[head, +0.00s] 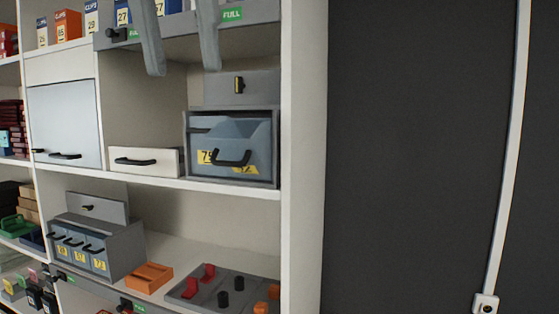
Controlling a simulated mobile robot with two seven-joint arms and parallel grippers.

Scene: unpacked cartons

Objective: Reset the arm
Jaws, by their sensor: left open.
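My left gripper (184,70) hangs in from the top edge of the head view. Its two grey fingers point down and stand wide apart, with nothing held between them. They show in front of the upper part of a white shelf unit (304,150). The rest of my left arm is out of frame, and my right gripper is not in view.
A grey bin (232,183) with a black handle and a low white drawer (131,170) stand on the middle shelf. Below are a grey case with several small drawers (84,241), an orange block (149,277) and a grey tray (219,297).

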